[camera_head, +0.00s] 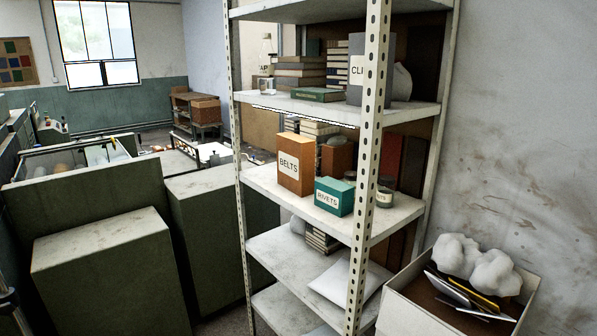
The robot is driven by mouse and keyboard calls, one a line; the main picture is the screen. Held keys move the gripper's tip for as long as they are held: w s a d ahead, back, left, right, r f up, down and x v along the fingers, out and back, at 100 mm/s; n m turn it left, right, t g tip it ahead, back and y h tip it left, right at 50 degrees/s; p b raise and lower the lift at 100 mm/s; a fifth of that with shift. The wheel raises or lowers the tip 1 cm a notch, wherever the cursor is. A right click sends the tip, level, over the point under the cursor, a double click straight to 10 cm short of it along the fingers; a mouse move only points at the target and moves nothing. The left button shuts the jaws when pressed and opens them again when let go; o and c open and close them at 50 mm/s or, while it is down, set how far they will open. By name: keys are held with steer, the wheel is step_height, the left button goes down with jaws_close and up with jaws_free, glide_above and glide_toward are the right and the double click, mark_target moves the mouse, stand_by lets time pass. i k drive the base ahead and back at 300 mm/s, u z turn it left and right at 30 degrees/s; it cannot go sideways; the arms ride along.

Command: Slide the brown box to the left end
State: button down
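An orange-brown box labelled "BELTS" (295,165) stands upright on the middle shelf (262,181) of the metal rack, toward that shelf's left side. A bare strip of shelf shows to its left, between it and the left post. A teal box labelled "RIVETS" (334,196) stands close to its right and nearer the front edge. Another brown object (337,158) sits behind, partly hidden. My gripper is not in view.
The perforated front post (366,170) partly blocks the shelf's right side, where a labelled tin (384,197) stands. The upper shelf (411,113) holds books and a grey box. An open carton (408,312) sits at lower right. Green cabinets (110,270) stand left.

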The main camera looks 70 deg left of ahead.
mark_target(296, 154)
steer(key=k, duration=0.65)
steer(key=u, duration=1.8)
